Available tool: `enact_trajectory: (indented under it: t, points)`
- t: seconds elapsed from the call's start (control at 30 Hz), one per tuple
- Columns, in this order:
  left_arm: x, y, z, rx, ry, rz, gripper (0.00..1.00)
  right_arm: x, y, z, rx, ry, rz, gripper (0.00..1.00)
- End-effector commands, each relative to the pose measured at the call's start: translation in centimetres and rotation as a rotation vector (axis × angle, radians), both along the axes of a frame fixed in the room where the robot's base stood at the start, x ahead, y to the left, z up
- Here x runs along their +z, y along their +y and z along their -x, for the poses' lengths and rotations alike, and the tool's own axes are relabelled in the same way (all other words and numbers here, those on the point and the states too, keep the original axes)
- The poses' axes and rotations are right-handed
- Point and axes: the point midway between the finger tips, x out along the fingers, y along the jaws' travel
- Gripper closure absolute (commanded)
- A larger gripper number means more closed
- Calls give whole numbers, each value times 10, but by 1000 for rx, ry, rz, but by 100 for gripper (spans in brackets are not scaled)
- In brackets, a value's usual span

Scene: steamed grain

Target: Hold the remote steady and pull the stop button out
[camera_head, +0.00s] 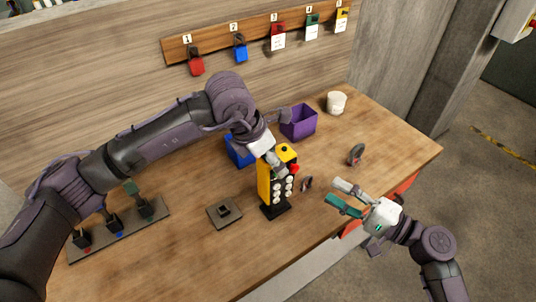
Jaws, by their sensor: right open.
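A yellow and black remote (264,188) stands upright on a dark base near the front middle of the table. Its black front has pale round buttons. The red stop button (294,168) sticks out at its upper right. My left gripper (277,164) is at the remote's upper part from behind left, with a finger against or just over its front. Its other finger is hidden, so its closure is unclear. My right gripper (332,192) is open and empty, right of the remote and apart from it, fingers pointing left.
A purple bin (299,122) and a blue bin (238,151) stand behind the remote. A white cup (336,102) is at the back right. Small dark objects (356,154) (307,183) lie to the right. A square grey block (224,212) and a rack (119,231) sit to the left.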

Motion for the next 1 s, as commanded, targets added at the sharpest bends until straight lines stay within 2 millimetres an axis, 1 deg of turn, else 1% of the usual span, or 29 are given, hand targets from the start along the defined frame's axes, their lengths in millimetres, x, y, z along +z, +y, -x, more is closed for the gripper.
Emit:
enact_trajectory:
  t: [0.03,0.07,0.1,0.17,0.2,0.53,1.0]
  points:
    - [0,0,0,0,0,0,17,0,0,0,0,0,0,58]
    - [0,0,0,0,0,0,22,0,0,0,0,0,0,58]
    - [0,0,0,0,0,0,28,0,0,0,0,0,0,58]
    - [0,0,0,0,0,0,38,0,0,0,0,0,0,58]
    - [0,0,0,0,0,0,45,0,0,0,0,0,0,58]
    - [0,0,0,0,0,0,100,0,0,0,0,0,0,58]
    - [0,0,0,0,1,1,100,0,0,0,0,0,0,58]
